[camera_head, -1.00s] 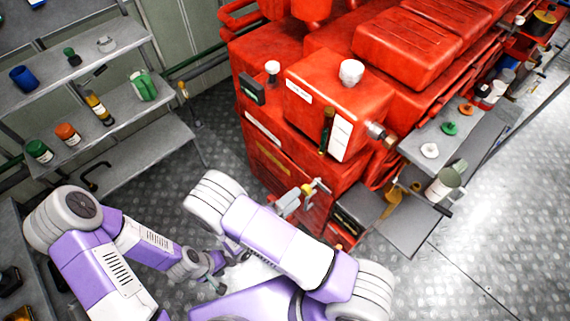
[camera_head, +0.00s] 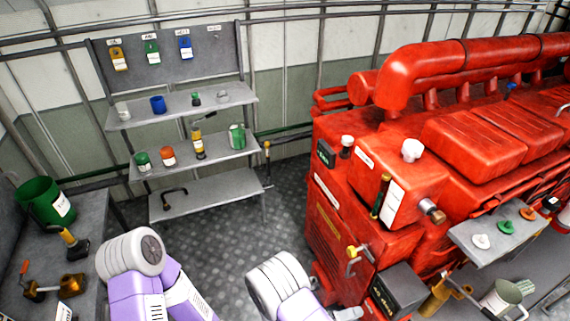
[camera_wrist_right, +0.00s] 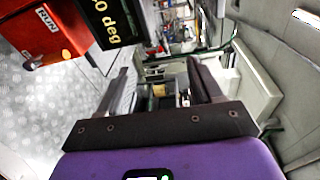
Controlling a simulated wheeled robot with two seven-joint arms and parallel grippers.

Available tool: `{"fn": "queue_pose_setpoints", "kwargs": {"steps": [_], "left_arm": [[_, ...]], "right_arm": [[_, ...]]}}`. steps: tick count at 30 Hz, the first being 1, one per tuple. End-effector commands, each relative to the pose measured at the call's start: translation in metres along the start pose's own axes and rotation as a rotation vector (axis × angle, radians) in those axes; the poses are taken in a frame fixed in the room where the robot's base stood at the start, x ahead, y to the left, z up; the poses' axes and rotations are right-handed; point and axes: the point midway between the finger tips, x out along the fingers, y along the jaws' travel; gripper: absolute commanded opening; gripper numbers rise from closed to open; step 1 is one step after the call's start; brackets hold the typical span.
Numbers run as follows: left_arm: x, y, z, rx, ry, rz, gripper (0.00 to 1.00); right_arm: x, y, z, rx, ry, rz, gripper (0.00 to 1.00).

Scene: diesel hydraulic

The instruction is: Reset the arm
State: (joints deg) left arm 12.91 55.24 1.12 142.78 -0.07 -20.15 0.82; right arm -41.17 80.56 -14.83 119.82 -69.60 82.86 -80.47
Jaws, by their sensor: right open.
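My right gripper (camera_wrist_right: 163,80) shows in the right wrist view with its two dark fingers spread apart and nothing between them. In the head view my right arm (camera_head: 280,287) rises from the bottom edge, left of the red engine. My left arm (camera_head: 140,270) is at the lower left, and its gripper is out of the picture.
The red engine (camera_head: 340,215) fills the right side, with a grey side tray (camera_head: 490,240) holding colored caps. A shelf rack (camera_head: 215,188) with bottles and cans stands behind. A grey bench (camera_head: 85,215) with a green bucket (camera_head: 45,203) is at left. Patterned floor lies between.

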Motion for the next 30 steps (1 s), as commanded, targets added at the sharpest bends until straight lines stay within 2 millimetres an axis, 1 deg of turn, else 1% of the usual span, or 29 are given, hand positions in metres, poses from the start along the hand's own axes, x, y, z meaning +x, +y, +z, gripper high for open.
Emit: {"fn": "queue_pose_setpoints", "kwargs": {"steps": [1, 5, 8, 10, 11, 12, 14, 15, 17, 18, 20, 21, 23, 24, 26, 27, 29, 30], "left_arm": [[0.004, -0.001, -0.001, 0.0, 0.001, 0.0, 0.43], [0.009, -0.003, -0.002, 0.001, 0.003, 0.0, 0.43], [0.013, -0.004, -0.002, 0.001, 0.002, 0.0, 0.43], [0.016, -0.006, -0.002, 0.001, 0.002, 0.0, 0.43], [0.018, -0.006, -0.001, 0.001, 0.001, 0.0, 0.43], [0.02, -0.007, -0.001, 0.001, 0.001, 0.0, 0.43], [0.025, -0.009, -0.002, 0.001, 0.001, 0.0, 0.43], [0.028, -0.01, -0.002, 0.001, 0.001, 0.0, 0.43], [0.033, -0.012, -0.002, 0.001, 0.001, 0.0, 0.43], [0.036, -0.013, -0.002, 0.001, 0.002, 0.0, 0.43], [0.041, -0.015, -0.003, 0.001, 0.002, 0.0, 0.43], [0.044, -0.016, -0.003, 0.001, 0.002, 0.0, 0.43], [0.049, -0.018, -0.003, 0.001, 0.002, 0.0, 0.43], [0.052, -0.019, -0.003, 0.001, 0.002, 0.0, 0.43], [0.056, -0.021, -0.003, 0.001, 0.001, 0.0, 0.43], [0.059, -0.022, -0.003, 0.0, 0.001, 0.0, 0.43], [0.063, -0.023, -0.004, 0.001, 0.001, 0.0, 0.43], [0.068, -0.025, -0.004, 0.001, 0.001, 0.0, 0.43]], "right_arm": [[0.005, 0.011, -0.012, 0.03, 0.064, 0.048, 0.65], [0.011, 0.035, -0.046, 0.124, 0.239, 0.163, 0.65], [0.008, 0.057, -0.073, 0.218, 0.399, 0.252, 0.65], [0.003, 0.072, -0.093, 0.301, 0.535, 0.31, 0.65], [-0.001, 0.079, -0.102, 0.342, 0.6, 0.336, 0.65], [-0.008, 0.09, -0.114, 0.405, 0.699, 0.367, 0.65], [-0.023, 0.106, -0.13, 0.521, 0.873, 0.412, 0.65], [-0.035, 0.117, -0.139, 0.612, 1.005, 0.433, 0.65], [-0.056, 0.133, -0.146, 0.763, 1.217, 0.451, 0.65], [-0.07, 0.142, -0.147, 0.87, 1.359, 0.45, 0.65], [-0.089, 0.154, -0.141, 1.035, 1.572, 0.426, 0.65], [-0.098, 0.16, -0.134, 1.148, 1.713, 0.394, 0.65], [-0.109, 0.168, -0.119, 1.323, 1.919, 0.328, 0.65], [-0.111, 0.172, -0.106, 1.441, 2.051, 0.269, 0.65], [-0.11, 0.176, -0.086, 1.617, 2.236, 0.163, 0.65], [-0.104, 0.178, -0.074, 1.729, 2.345, 0.08, 0.65], [-0.094, 0.18, -0.058, 1.884, 2.486, -0.047, 0.65], [-0.086, 0.185, -0.051, -1.851, -2.408, 0.141, 0.65]]}}
